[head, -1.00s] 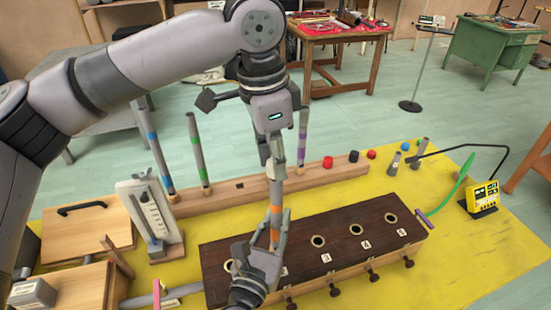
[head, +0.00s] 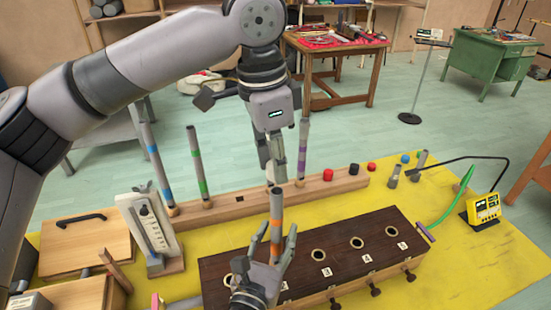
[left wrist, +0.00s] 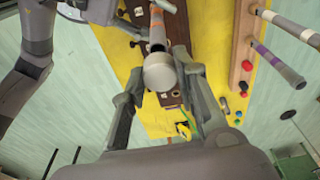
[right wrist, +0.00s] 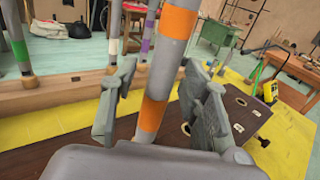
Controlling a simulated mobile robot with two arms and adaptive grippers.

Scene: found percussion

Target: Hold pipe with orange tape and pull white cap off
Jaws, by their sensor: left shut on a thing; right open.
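The grey pipe with orange tape (head: 275,207) stands upright over the dark wooden block, its lower end hidden behind my right gripper. Its orange bands also show in the right wrist view (right wrist: 178,22). My left gripper (head: 276,180) points down at the pipe's top and is shut on the pale cap (left wrist: 159,74), seen end-on in the left wrist view. I cannot tell whether the cap is clear of the pipe. My right gripper (head: 272,236) is open, its fingers on either side of the pipe.
The dark block (head: 335,238) has several numbered holes and front knobs. Behind it, a wooden rail (head: 240,200) holds taped pipes, including blue (head: 150,150), green (head: 197,160) and purple (head: 303,145). Small coloured caps, short pipes and a yellow meter (head: 483,209) are at right.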

